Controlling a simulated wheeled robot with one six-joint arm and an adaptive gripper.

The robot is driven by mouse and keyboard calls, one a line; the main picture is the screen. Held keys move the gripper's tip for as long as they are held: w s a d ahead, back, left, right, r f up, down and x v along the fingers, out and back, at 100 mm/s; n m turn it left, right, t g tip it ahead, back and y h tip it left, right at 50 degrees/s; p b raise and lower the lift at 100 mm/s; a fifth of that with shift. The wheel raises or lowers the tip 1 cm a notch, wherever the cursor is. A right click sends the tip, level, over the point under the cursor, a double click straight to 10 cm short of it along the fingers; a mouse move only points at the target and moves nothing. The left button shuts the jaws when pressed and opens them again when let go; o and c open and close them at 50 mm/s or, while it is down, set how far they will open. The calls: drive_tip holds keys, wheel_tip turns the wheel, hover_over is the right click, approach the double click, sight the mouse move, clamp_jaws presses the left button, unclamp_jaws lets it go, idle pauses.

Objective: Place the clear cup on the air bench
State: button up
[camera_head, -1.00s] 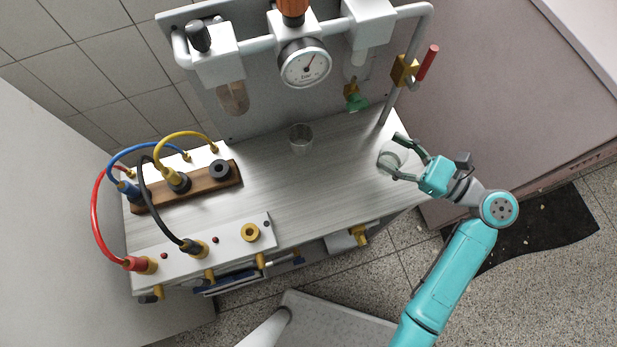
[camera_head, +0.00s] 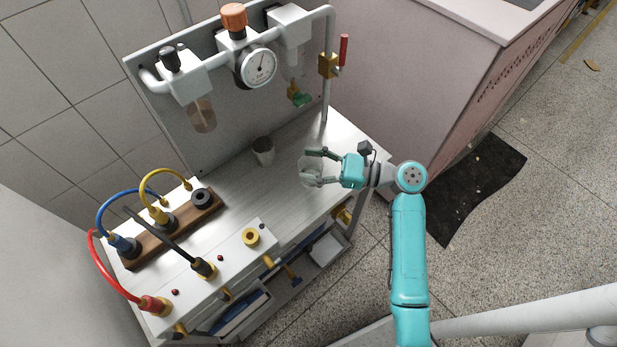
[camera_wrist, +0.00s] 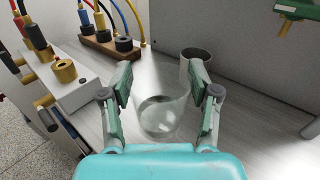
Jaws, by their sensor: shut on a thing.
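The clear cup (camera_wrist: 163,112) is upright between the fingers of my gripper (camera_wrist: 163,92) in the wrist view. My gripper is shut on it, one finger on each side. In the head view my gripper (camera_head: 318,166) holds the clear cup (camera_head: 309,174) over the right part of the air bench (camera_head: 225,190), a grey brushed-metal top. I cannot tell whether the cup's base touches the bench top. A second cup (camera_head: 263,150) stands upright on the bench near the back panel; it also shows behind the held cup in the wrist view (camera_wrist: 196,58).
A pressure gauge (camera_head: 257,67) and filter units hang on the back panel. A wooden block (camera_head: 178,228) with hoses and a white fitting panel (camera_head: 240,262) fill the bench's left and front. The middle of the top is clear. A pink cabinet (camera_head: 400,75) stands at right.

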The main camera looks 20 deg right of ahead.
drive_tip(key=shift+d+f, duration=0.1)
drive_tip(key=shift+f, duration=2.2)
drive_tip(key=shift+f, duration=0.15)
drive_tip(key=o, duration=1)
drive_tip(key=shift+r, duration=0.2)
drive_tip(key=v, duration=1.2)
